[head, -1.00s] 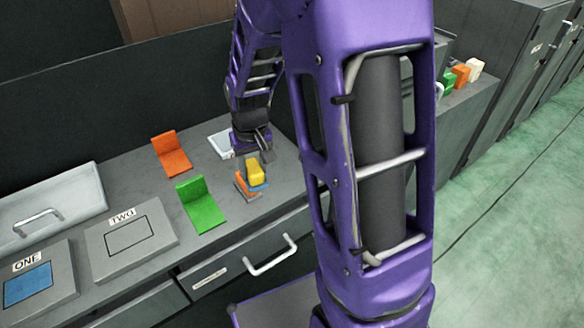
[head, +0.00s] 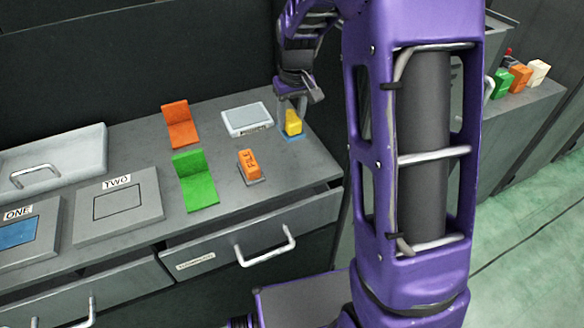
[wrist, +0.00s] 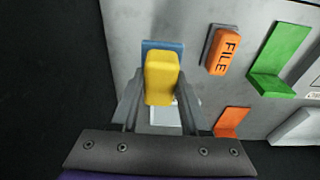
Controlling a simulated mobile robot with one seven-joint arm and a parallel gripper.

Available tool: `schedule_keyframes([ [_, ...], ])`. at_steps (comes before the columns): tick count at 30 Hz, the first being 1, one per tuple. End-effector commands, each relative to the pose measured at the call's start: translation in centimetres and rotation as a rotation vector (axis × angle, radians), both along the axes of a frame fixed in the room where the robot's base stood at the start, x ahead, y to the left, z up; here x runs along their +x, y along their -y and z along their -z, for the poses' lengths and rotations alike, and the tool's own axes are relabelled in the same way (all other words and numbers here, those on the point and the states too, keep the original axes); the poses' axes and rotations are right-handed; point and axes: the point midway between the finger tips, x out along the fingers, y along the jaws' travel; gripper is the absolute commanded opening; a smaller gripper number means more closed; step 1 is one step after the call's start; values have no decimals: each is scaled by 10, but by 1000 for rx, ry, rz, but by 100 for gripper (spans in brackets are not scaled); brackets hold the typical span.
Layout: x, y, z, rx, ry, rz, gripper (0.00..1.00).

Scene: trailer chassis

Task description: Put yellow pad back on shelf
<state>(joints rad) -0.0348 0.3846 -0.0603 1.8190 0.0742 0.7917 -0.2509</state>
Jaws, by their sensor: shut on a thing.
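The yellow pad (head: 293,122), a yellow block with a blue base (head: 291,137), is at the right end of the grey countertop in the head view. My gripper (head: 300,93) reaches down to it from above. In the wrist view the yellow pad (wrist: 160,77) sits between my two fingers, which are shut on it, and its blue base (wrist: 162,45) shows beyond. I cannot tell whether the base touches the countertop. A lower cabinet top (head: 533,104) at the right holds green, orange and white blocks.
An orange FILE block (head: 249,163) stands left of the yellow pad. A white-grey tray (head: 247,119), a green bracket (head: 195,182) and an orange bracket (head: 180,124) are on the countertop. Panels marked ONE and TWO (head: 119,204) lie farther left. A drawer (head: 250,232) is below.

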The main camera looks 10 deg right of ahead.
Motion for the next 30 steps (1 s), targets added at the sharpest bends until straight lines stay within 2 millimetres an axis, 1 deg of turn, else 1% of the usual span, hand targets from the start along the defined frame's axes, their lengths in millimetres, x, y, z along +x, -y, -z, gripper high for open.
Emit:
schedule_keyframes([
  [2, 4, -1, 10, 1, -2, -12, 0],
  [9, 4, 0, 51, 0, -3, -14, 0],
  [16, 4, 0, 70, 0, -2, -14, 0],
  [21, 4, 0, 95, 1, -2, -13, 0],
  [24, 4, 0, 100, 0, -1, -13, 0],
  [30, 4, 0, 99, 0, 0, -13, 0],
])
